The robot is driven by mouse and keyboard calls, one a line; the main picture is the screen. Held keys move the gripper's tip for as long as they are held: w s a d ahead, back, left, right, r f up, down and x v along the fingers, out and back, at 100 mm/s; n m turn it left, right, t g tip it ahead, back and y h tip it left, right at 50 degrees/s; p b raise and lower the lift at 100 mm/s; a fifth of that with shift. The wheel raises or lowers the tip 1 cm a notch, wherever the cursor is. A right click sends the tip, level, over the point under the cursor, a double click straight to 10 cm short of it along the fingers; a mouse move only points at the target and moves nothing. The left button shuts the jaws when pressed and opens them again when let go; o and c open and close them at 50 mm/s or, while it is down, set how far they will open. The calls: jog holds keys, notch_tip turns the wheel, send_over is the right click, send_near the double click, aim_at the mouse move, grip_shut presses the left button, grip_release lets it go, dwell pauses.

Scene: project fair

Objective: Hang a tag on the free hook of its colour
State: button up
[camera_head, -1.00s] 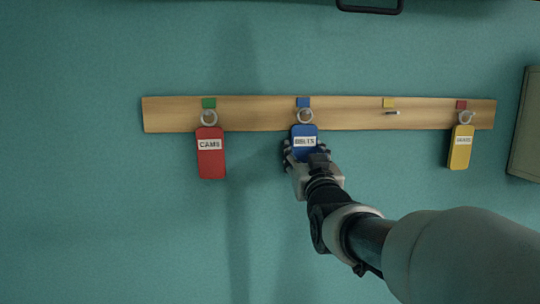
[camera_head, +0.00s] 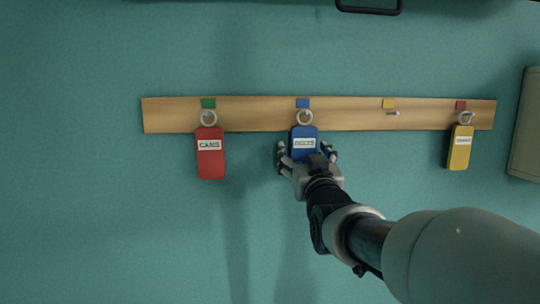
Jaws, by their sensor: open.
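A blue tag (camera_head: 303,135) hangs by its ring under the blue mark (camera_head: 303,103) on the wooden rail. My gripper (camera_head: 305,151) is open, with one finger on each side of the blue tag's lower part. The tag's bottom end is hidden by my gripper. A red tag (camera_head: 210,160) labelled CAMS hangs under the green mark (camera_head: 208,103). A yellow tag (camera_head: 460,155) hangs under the red mark (camera_head: 461,105). The hook (camera_head: 392,113) under the yellow mark (camera_head: 389,103) is bare.
The wooden rail (camera_head: 255,115) runs across the teal wall. A grey-green panel or box (camera_head: 527,130) stands at the right edge. A dark handle-like frame (camera_head: 370,10) is at the top. The wall below the rail is clear on the left.

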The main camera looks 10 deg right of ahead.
jog(key=shift+s, duration=0.1)
jog(key=s+f, duration=0.2)
jog(key=s, duration=0.9)
jog(key=s+f+g+b, duration=0.4)
jog(key=s+f+b, duration=0.1)
jog(key=f, duration=0.7)
jog(key=s+f+g+b, duration=0.3)
jog(key=s+f+b, duration=0.1)
jog(key=f, duration=0.8)
jog(key=s+f+g+b, duration=0.7)
jog(key=s+f+g, duration=0.1)
jog(key=s+f, duration=1.1)
jog(key=shift+f+g+b, duration=0.3)
jog(key=shift+f, duration=0.2)
